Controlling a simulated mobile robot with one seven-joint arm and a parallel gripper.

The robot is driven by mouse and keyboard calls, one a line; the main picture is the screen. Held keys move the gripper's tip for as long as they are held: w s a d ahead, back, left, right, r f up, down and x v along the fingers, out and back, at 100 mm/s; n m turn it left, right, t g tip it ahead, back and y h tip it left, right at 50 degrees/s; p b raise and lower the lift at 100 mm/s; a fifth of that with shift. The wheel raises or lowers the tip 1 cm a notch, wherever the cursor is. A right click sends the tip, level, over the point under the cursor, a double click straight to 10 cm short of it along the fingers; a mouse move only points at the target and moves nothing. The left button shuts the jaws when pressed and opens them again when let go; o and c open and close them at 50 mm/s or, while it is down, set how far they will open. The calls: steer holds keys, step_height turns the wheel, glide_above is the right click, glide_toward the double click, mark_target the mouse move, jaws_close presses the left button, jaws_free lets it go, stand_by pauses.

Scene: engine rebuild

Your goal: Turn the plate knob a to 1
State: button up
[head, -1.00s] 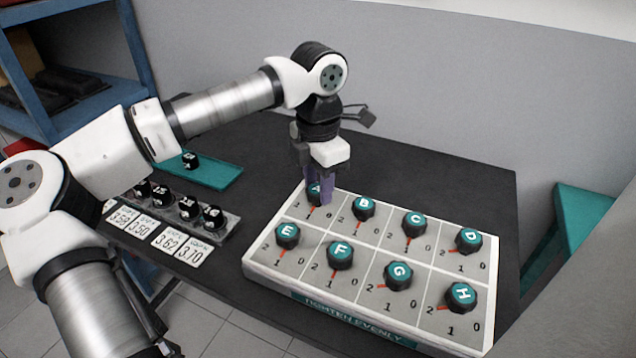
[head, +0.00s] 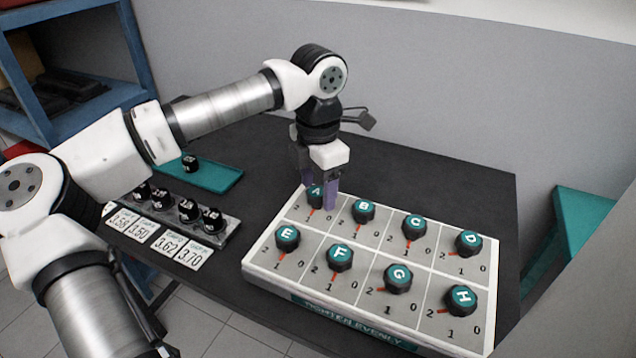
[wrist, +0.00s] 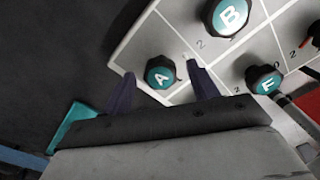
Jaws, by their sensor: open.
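Plate knob A (head: 316,192) is a black knob with a teal cap at the far left corner of the white plate (head: 270,283). Its red pointer, small in the head view, appears to point toward the 1. My gripper (head: 319,190) is open, pointing down, with its purple fingers on either side of knob A. In the wrist view, knob A (wrist: 160,74) shows between the spread fingers (wrist: 163,90), with visible gaps; I see no contact. The near finger partly covers the dial around knob A in the head view.
Knob B (head: 363,211) stands right of knob A and knob E (head: 287,237) in front of it. Several more lettered knobs fill the plate. Left are a rack (head: 228,232) of black parts and a teal tray (head: 222,178). Dark table lies bare behind the plate.

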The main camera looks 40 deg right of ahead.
mark_target(318, 191)
step_height(318, 191, up, 14)
steer(key=shift+b, duration=0.4)
steer(key=shift+f, duration=0.1)
stand_by(0.3)
